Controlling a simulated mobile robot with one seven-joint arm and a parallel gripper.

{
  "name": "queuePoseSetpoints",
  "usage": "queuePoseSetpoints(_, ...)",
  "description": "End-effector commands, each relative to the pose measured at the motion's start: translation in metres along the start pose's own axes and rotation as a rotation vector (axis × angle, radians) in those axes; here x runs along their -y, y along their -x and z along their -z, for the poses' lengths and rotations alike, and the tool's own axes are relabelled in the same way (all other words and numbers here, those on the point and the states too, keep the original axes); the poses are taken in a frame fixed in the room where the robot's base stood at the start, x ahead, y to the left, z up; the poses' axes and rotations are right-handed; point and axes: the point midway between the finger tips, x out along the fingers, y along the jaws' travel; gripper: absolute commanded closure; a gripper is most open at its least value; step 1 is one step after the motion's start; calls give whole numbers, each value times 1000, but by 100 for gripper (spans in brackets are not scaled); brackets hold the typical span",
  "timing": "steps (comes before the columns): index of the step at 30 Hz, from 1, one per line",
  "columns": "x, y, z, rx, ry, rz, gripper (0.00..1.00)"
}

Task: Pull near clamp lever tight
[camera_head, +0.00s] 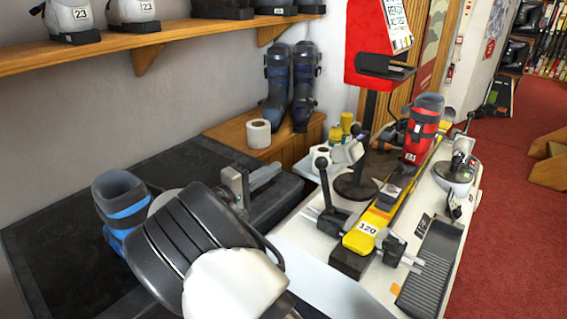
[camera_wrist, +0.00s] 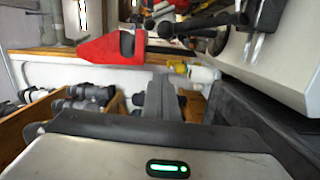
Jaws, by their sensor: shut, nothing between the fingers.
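The near clamp (camera_head: 331,215) stands on the white bench beside the near end of the yellow ski (camera_head: 358,239), which carries the label 120. Its lever (camera_head: 323,180) stands up steeply and ends in a black knob. My gripper (camera_head: 256,182) is shut and empty, to the left of the lever and apart from it. My arm hides part of the gripper in the head view. In the wrist view the shut fingers (camera_wrist: 163,97) show in the middle. Dark lever-like parts show at the top right there, but I cannot tell which clamp they belong to.
A red ski boot (camera_head: 423,130) stands on the ski farther back. A black stand (camera_head: 356,187) and paper roll (camera_head: 321,155) are behind the clamp. A grey ribbed tray (camera_head: 432,268) lies right of the ski. A blue boot (camera_head: 121,203) stands at left.

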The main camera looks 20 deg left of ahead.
Motion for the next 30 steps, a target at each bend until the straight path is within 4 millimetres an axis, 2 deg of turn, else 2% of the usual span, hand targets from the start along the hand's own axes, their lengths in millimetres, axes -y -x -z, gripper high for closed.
queuePoseSetpoints(6,-1,-48,-2,5,1,-1,100)
queuePoseSetpoints(12,-2,-87,-3,3,3,0,100)
queuePoseSetpoints(15,-2,-88,-20,2,4,1,100)
queuePoseSetpoints(19,-2,-91,-33,1,2,0,100)
queuePoseSetpoints(30,-1,-92,-39,0,1,0,100)
